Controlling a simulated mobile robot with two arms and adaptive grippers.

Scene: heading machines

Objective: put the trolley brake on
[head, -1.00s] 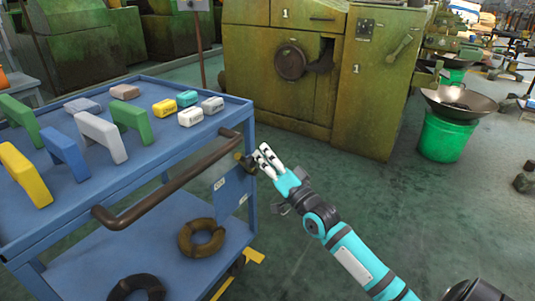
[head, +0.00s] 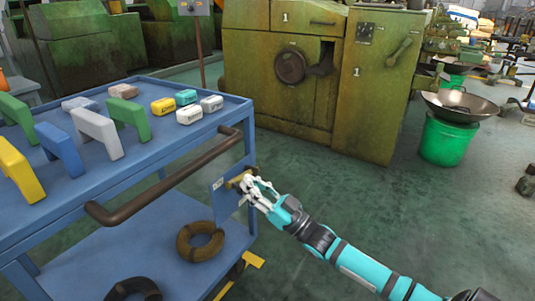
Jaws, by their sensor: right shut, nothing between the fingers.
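The blue trolley (head: 190,158) stands at the left with a brown push handle (head: 165,185) along its near side. A blue plate (head: 222,200) at its right end carries a small brass-coloured brake lever (head: 236,181) and a pale label (head: 217,184). My right gripper (head: 252,188) is shut with nothing held. Its fingers are right beside the lever, overlapping it in the head view; I cannot tell whether they touch. The gripper hides part of the plate. My left gripper is not in view.
The trolley top holds several coloured blocks and bridge-shaped pieces (head: 97,130). Dark rings (head: 200,241) lie on its lower shelf. A green machine (head: 300,75) stands behind; a green bucket with a wide pan (head: 447,138) is at the right. The floor between is clear.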

